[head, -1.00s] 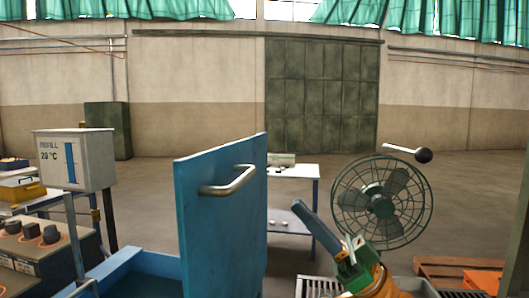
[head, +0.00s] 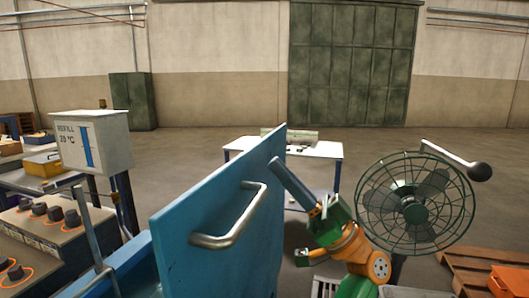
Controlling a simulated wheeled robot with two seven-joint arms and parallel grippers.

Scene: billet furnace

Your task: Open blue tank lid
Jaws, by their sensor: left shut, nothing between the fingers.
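The blue tank lid (head: 215,225) stands raised and steep, with its handle (head: 232,215) on the face toward me. Part of the blue tank (head: 135,262) shows at lower left, mostly hidden behind the lid. My left gripper (head: 279,166) is shut and empty, just right of the lid's far edge. Its fingers point up and left, their tips close to that edge; I cannot tell whether they touch it. The handle is free of any gripper. My right gripper is out of view.
A fan (head: 415,203) with a black-knobbed lever (head: 479,171) stands right of my left arm. A white table (head: 330,150) is behind the lid. A refill gauge box (head: 92,142) and knob panel (head: 45,225) are on the left. A wooden pallet (head: 462,262) lies at lower right.

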